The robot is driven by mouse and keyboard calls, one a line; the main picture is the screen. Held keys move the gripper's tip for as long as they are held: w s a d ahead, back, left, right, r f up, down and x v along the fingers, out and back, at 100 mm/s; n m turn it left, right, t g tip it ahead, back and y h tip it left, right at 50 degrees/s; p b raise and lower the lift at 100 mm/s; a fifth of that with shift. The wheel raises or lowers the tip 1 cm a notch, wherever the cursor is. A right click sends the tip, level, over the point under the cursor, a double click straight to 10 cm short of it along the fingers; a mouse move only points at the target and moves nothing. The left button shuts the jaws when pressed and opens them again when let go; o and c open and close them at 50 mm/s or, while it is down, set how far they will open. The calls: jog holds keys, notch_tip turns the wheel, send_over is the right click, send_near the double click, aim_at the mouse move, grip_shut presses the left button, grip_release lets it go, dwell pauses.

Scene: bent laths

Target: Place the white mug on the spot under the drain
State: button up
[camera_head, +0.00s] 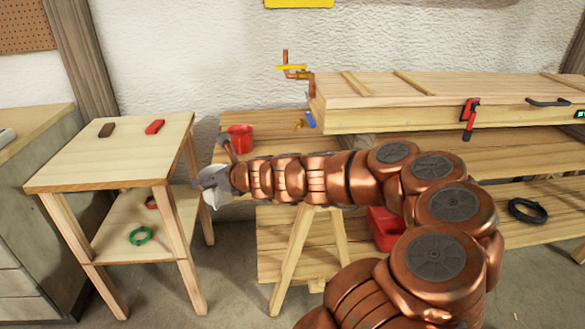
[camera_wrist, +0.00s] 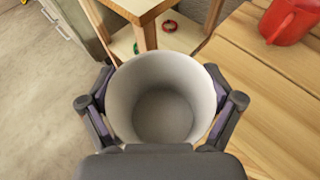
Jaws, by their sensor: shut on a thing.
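The white mug (camera_head: 215,197) is held by my gripper (camera_head: 211,180) at the left end of the bench, near the small side table. In the wrist view the mug (camera_wrist: 163,110) is upright and I look into its empty inside. The fingers of my gripper (camera_wrist: 158,78) press on its two sides. A brass tap with a blue handle (camera_head: 310,120) shows at the lower left end of the long wooden box (camera_head: 400,105); it seems to be the drain. The spot under it is not clearly visible; my arm covers part of the bench there.
A red can (camera_head: 239,138) stands on the wooden bench (camera_head: 265,122) and also shows in the wrist view (camera_wrist: 290,20). The side table (camera_head: 110,160) holds brown and red small items, with a green ring (camera_head: 140,236) on its shelf. A copper pipe with a yellow handle (camera_head: 291,68) rises behind.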

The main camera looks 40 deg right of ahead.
jog(key=s+d+m+h+b, duration=0.1)
jog(key=s+d+m+h, duration=0.1)
jog(key=s+d, duration=0.85)
jog(key=s+d+m+h+b, duration=0.1)
jog(key=s+d+m+h, duration=0.15)
jog(key=s+d, duration=0.75)
jog(key=w+d, duration=0.2)
jog(key=w, duration=0.3)
jog(key=w+d, duration=0.2)
jog(key=w, duration=0.3)
jog(key=w+d, duration=0.1)
jog(key=w, duration=0.4)
jog(key=shift+w+d+f, duration=0.3)
jog(key=shift+w+d, duration=0.05)
jog(key=shift+d, duration=0.05)
jog(key=shift+w+d+r+b, duration=0.15)
jog(key=shift+w+b, duration=0.15)
jog(key=shift+w, duration=0.7)
jog(key=w, duration=0.3)
jog(key=shift+d, duration=0.3)
jog(key=shift+s+f+b, duration=0.2)
jog(key=shift+f+b, duration=0.25)
jog(key=shift+f, duration=0.35)
jog(key=shift+f, duration=0.1)
jog(key=o, duration=0.9)
jog(key=shift+o, duration=0.2)
